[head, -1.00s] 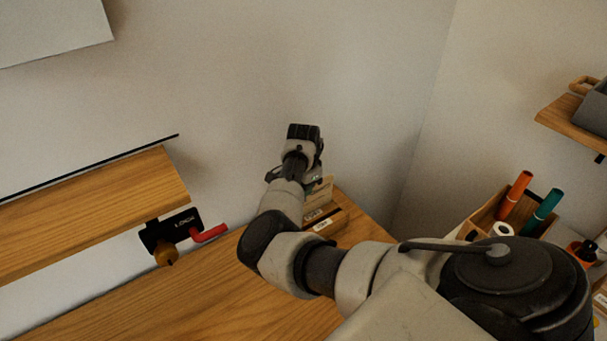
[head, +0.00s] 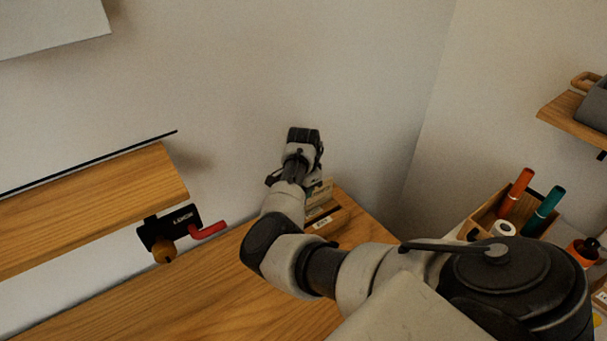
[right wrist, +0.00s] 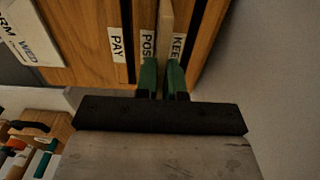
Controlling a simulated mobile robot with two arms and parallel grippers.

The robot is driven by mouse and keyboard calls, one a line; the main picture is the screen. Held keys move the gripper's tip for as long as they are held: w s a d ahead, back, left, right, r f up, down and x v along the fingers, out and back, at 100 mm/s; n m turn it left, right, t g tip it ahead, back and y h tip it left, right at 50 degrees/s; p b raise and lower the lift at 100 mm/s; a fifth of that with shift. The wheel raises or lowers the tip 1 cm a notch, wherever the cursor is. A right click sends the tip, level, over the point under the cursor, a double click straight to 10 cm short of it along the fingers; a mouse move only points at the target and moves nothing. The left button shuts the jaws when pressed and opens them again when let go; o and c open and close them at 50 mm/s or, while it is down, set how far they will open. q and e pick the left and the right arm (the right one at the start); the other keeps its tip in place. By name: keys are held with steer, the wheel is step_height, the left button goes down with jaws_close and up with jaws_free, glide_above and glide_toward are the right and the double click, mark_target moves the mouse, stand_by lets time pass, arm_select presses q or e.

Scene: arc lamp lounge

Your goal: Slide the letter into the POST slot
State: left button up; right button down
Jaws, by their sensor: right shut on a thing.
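The wooden letter rack (right wrist: 85,20) fills the top of the right wrist view, with dark slots and white labels reading PAY (right wrist: 117,45), POST (right wrist: 148,46), its end covered, and KEEP (right wrist: 178,47), partly covered. My right gripper (right wrist: 163,68) is shut on the letter (right wrist: 166,22), a thin cream strip seen edge-on between the POST and KEEP labels. I cannot tell how far it is inside a slot. In the head view my right gripper (head: 301,148) is above the rack (head: 328,222), and my arm hides part of it. My left gripper is not in view.
A wooden shelf (head: 90,200) with a black hook plate (head: 168,228), a red hook and an orange knob is on the left. A wooden box with orange and teal tubes (head: 515,195) stands at the right. The desk (head: 200,295) is bare at the front left.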

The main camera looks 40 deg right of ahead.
steer(key=c, duration=1.1)
jaws_free()
steer(key=shift+c, duration=0.2)
step_height(320, 180, up, 11)
steer(key=b, duration=0.2)
steer(key=shift+f, duration=0.15)
